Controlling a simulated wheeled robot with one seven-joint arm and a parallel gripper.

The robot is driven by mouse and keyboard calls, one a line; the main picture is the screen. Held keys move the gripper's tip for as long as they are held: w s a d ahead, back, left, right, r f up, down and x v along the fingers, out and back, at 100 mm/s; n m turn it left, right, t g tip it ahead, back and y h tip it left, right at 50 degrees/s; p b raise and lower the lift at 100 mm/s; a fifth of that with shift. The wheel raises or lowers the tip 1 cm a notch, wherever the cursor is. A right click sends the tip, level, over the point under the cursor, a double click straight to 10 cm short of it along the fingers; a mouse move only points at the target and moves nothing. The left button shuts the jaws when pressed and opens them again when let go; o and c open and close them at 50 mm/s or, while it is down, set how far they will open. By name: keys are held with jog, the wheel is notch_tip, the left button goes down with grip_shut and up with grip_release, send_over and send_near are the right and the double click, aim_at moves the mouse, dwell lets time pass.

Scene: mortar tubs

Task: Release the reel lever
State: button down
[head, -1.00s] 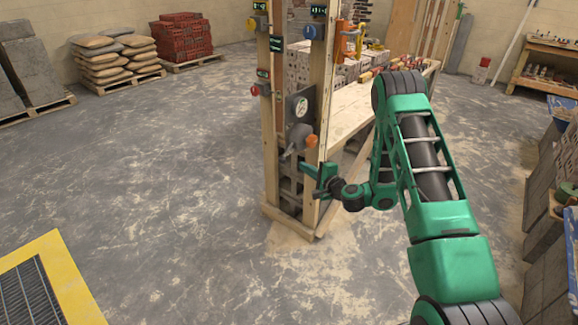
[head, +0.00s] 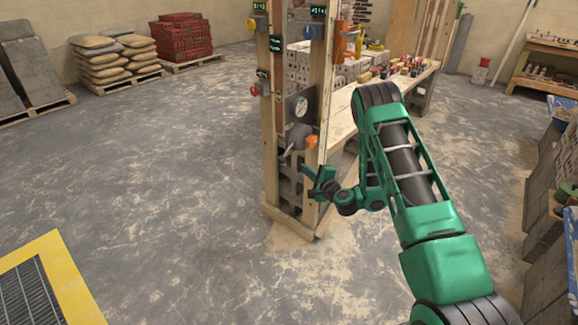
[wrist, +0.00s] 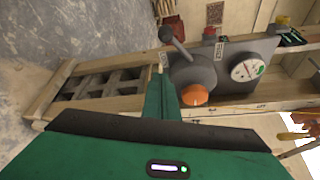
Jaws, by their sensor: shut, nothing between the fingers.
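The reel (wrist: 193,77) is a grey hub on a grey plate with a round white gauge (wrist: 246,68), and it has an orange knob (wrist: 195,95). A dark grey lever (wrist: 180,48) with a rounded end runs from the hub up and to the left in the wrist view. In the head view the orange knob (head: 312,141) sits on the wooden frame, with the reel's grey parts (head: 296,137) beside it. My green gripper (head: 318,182) is just below the knob there. In the wrist view its shut, empty fingers (wrist: 162,86) end beside the hub and knob, partly overlapping the hub. Contact cannot be told.
The wooden frame (head: 270,130) carries a red button (head: 255,90), small displays and other controls. Blocks stand inside its base. A workbench (head: 350,98) with tools runs behind it. A yellow-edged grate (head: 68,268) lies at the lower left. The floor left of the frame is clear.

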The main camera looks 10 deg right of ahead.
jog(key=w+a, duration=0.5)
jog(key=shift+w+r, duration=0.15)
jog(key=shift+w, duration=0.05)
dwell(0.5)
